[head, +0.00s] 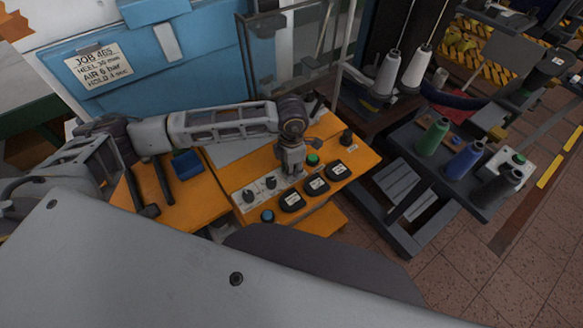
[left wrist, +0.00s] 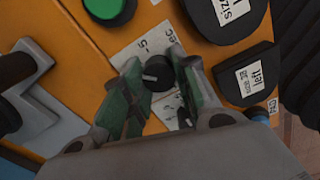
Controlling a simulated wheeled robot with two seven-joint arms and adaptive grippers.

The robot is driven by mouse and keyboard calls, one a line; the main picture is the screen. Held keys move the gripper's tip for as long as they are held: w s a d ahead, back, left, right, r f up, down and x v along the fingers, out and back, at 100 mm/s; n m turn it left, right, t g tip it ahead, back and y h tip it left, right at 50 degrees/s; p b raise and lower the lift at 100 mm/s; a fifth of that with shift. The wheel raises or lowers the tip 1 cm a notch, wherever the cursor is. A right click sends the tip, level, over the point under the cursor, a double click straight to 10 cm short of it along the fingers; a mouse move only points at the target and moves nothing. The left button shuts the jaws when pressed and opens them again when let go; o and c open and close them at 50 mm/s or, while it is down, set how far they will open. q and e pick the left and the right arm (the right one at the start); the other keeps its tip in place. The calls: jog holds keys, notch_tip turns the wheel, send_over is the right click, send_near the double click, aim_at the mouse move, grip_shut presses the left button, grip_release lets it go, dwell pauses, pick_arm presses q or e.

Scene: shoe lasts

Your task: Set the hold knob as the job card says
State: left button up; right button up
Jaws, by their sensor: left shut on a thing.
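The white job card (head: 97,66) on the blue machine front reads JOB 465, HEEL 30 mm, AIR 6 bar, HOLD 4 sec. My left gripper (head: 291,173) points down over the orange panel and is shut on a black knob. In the left wrist view the gripper's green fingertips (left wrist: 156,76) sit either side of this knob (left wrist: 157,73), which has a white pointer line. Its white scale (left wrist: 140,46) shows a 5 and part of "sec"; the rest is hidden by the fingers. Two other black knobs, one left (head: 249,195) and one nearer (head: 271,183), stand beside it. My right gripper is out of view.
A green button (head: 313,159), a blue button (head: 267,215) and black labelled pads (head: 317,185) are close to the gripper on the orange panel (head: 352,158). A blue block (head: 187,165) lies to the left. A cart with thread cones (head: 432,137) stands to the right.

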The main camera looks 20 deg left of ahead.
pick_arm(q)
jog(key=o, duration=1)
jog(key=shift+r, duration=0.1)
jog(key=shift+r, duration=5.95)
